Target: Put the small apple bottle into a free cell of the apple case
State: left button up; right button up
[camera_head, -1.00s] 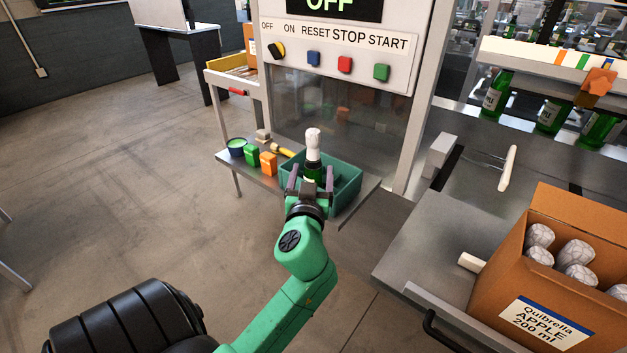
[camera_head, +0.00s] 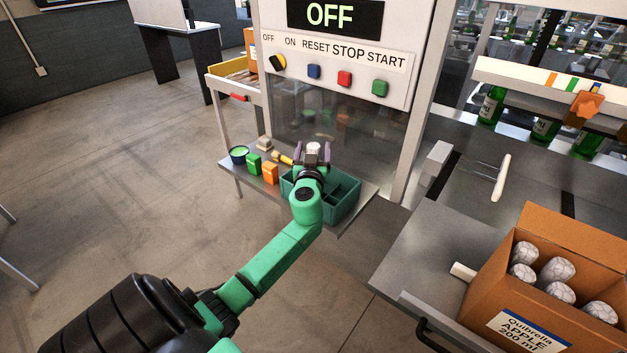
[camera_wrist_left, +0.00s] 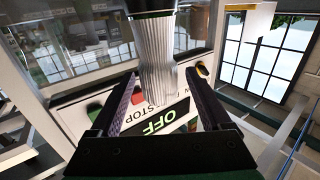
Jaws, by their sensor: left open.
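My left gripper (camera_head: 312,158) is open over the teal divided bin (camera_head: 345,206) on the small shelf. A bottle's whitish foil top (camera_head: 313,148) shows between its fingertips; my gripper and wrist hide the rest of the bottle. In the left wrist view a silvery, ribbed foil sleeve (camera_wrist_left: 157,68) lies between the spread fingers, with a dark green part at the top edge. I cannot tell whether the fingers touch it. The apple case (camera_head: 528,318) is an open cardboard box at the right, labelled "Quibrella APPLE 200 ml". Several foil-topped bottles (camera_head: 557,270) stand in it. My right gripper is not in view.
A blue-green tub (camera_head: 239,155), green block (camera_head: 254,164) and orange block (camera_head: 270,173) stand left of the bin. The machine panel (camera_head: 340,62) reads OFF behind it.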

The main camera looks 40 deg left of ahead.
pick_arm(q)
jog(key=shift+s+d, duration=0.1)
grip_shut()
dwell(1.2)
